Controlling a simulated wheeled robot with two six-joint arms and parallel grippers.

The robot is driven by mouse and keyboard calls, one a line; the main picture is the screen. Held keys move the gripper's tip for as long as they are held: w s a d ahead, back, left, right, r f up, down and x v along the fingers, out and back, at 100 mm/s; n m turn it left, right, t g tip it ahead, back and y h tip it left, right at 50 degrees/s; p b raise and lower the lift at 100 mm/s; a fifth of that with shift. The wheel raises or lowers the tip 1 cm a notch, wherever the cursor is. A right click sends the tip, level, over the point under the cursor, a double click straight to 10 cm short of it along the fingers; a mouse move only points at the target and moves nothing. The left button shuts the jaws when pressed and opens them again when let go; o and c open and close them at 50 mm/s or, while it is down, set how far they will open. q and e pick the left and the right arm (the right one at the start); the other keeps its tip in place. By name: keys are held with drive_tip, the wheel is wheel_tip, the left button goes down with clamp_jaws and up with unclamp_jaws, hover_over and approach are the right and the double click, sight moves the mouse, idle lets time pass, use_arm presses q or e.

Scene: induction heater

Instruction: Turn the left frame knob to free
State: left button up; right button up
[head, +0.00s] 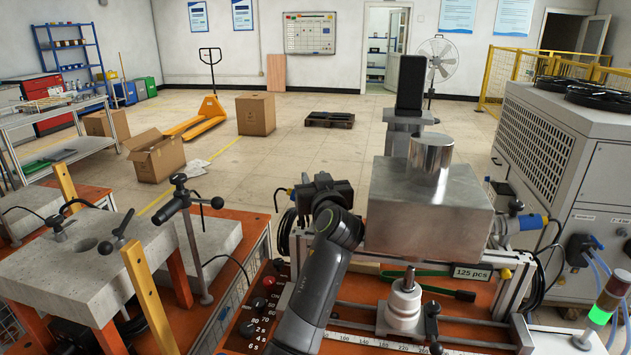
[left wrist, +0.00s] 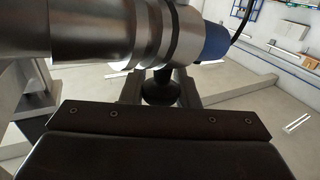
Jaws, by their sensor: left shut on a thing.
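My left gripper (head: 325,188) is at the left side of the large metal block (head: 425,215) of the heater. In the head view the gripper itself covers the left frame knob. In the left wrist view a dark round knob (left wrist: 160,88) sits between the two fingers of the left gripper (left wrist: 160,95), and they are shut on it. The knob is just below a ribbed metal cylinder with a blue end (left wrist: 212,42). How far the knob is turned I cannot tell. My right gripper is not in view.
A polished metal cylinder (head: 431,155) stands on the block. A white spindle with a pointed tip (head: 404,300) is in front. A stone-topped stand (head: 85,258) is at the left. A cooling unit (head: 560,150) is at the right.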

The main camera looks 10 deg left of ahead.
use_arm(q)
drive_tip(key=o, duration=1)
wheel_tip(320, 180, up, 10)
drive_tip(key=shift+b, duration=0.8)
